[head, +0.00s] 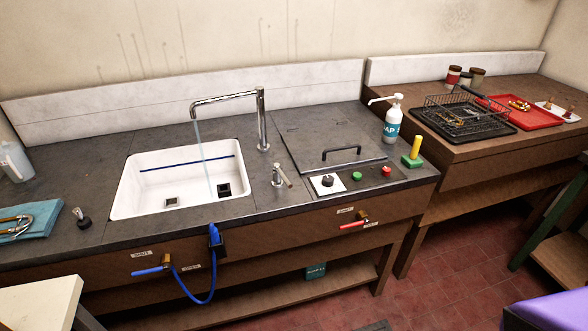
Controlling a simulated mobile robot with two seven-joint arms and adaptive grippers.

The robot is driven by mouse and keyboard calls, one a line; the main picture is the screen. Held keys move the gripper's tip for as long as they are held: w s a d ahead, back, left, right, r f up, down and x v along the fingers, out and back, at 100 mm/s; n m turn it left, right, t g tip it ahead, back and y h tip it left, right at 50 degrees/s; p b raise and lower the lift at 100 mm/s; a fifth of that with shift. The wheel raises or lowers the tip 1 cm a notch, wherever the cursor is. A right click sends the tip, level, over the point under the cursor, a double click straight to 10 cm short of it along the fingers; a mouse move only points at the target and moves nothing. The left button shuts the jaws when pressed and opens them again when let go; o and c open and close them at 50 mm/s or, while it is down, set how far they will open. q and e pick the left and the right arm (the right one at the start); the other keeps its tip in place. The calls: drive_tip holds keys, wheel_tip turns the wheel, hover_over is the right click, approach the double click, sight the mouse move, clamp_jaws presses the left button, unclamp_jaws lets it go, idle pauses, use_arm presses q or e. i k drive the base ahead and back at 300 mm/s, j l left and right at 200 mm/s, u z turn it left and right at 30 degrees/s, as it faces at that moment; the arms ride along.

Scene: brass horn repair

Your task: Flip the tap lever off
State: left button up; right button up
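The chrome tap (262,118) rises behind the sink, and its spout reaches left over the basin. A thin stream of water (204,158) runs from the spout down into the white sink (127,192). A small chrome lever (281,175) stands on the dark counter at the sink's right front corner, its handle tilted. Neither of my grippers is in view.
A lidded panel with a black handle (341,151) lies right of the tap. A knob (327,182), green button (357,176) and red button (387,171) sit in front. A soap bottle (393,122) stands behind. Blue (147,271) and red (353,224) valve handles are on the counter front.

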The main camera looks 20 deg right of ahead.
sight(283, 176)
drive_tip(key=i+j+z, duration=0.3)
drive_tip(key=z, duration=0.15)
drive_tip(key=i+j+z, duration=0.2)
drive_tip(key=j+z, duration=0.3)
